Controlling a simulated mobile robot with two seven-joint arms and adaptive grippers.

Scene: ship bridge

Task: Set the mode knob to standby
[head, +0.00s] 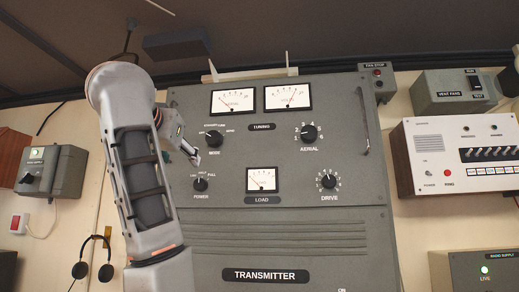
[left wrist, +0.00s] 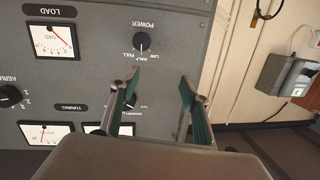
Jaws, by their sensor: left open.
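The mode knob (head: 213,138) is a round black knob marked MODE at the upper left of the grey transmitter panel (head: 325,215). Small labels ring it; its exact setting is too small to read. My left gripper (head: 190,152) is just left of and below the knob, in front of the panel. In the left wrist view, where the panel is upside down, the left gripper (left wrist: 158,85) has its two fingers apart with nothing held. The mode knob there is largely hidden by the picture-left finger. My right gripper is not in view.
The power knob (head: 200,184) is just below the mode knob. The aerial knob (head: 309,132), drive knob (head: 329,181) and load meter (head: 262,180) are further right. A metal handle (head: 365,135) stands at the panel's right edge. A grey box (head: 51,171) hangs on the left wall.

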